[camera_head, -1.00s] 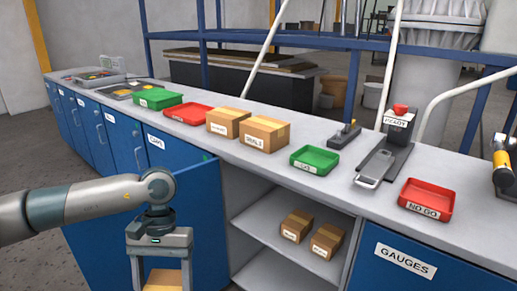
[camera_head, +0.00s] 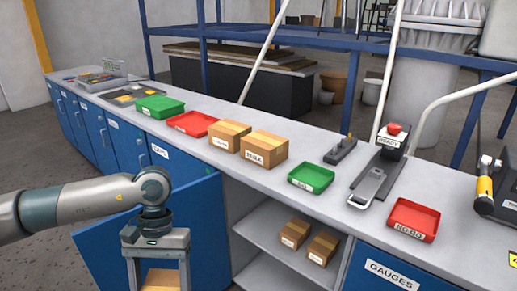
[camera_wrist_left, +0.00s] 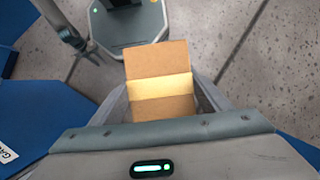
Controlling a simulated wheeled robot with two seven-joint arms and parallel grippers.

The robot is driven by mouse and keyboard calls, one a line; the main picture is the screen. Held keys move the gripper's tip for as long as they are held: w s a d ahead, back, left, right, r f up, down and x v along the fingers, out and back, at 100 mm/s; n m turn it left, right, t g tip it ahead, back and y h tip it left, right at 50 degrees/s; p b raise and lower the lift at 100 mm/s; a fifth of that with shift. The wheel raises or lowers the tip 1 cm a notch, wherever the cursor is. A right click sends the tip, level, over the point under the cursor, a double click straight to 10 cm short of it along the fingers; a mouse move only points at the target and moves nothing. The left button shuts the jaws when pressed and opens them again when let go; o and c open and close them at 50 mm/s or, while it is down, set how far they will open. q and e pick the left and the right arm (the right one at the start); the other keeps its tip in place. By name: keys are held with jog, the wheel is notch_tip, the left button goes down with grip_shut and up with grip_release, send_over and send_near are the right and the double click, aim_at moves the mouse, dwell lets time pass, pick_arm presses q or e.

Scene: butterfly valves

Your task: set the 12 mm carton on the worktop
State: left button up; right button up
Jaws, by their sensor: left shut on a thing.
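My left gripper (camera_head: 160,280) is at the lower left of the head view, in front of the open blue cupboard door and below worktop height. It is shut on a cardboard carton (camera_head: 160,279); the carton, with a pale tape band, also shows between the fingers in the left wrist view (camera_wrist_left: 160,105). No label on it is readable from here. The grey worktop (camera_head: 290,207) runs from back left to front right. Two cartons stand on it side by side, a left one (camera_head: 229,137) and a right one (camera_head: 264,151).
Two smaller cartons (camera_head: 295,233) (camera_head: 323,248) sit on the open cupboard's shelf. Green trays (camera_head: 160,106) (camera_head: 311,178) and red trays (camera_head: 191,124) (camera_head: 414,220) stand on the worktop, with a gauge fixture (camera_head: 375,180) between. The front strip of worktop before the cartons is clear.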

dwell(0.3)
pick_arm(q)
jog(key=w+x, duration=0.1)
jog(key=x, duration=1.3)
jog(key=shift+w+f, duration=0.4)
jog(key=shift+f, duration=0.05)
jog(key=shift+a, duration=0.1)
